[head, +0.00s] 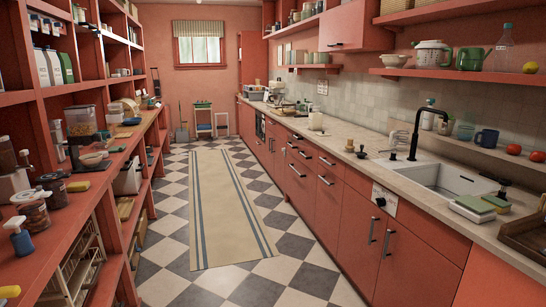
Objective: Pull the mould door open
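No door that I can single out as the mould door shows in the head view. The right-hand counter has red cabinet doors (356,243) with vertical metal handles (371,230) below the sink, and these doors look shut. A red upper cabinet (345,27) with a small handle hangs on the right wall and also looks shut. Neither of my grippers is in view.
A long runner rug (225,205) lies on the chequered floor, and the aisle is clear. Red open shelving (90,185) with jars and boxes lines the left. A stone counter (345,135) with a sink (440,180) runs along the right.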

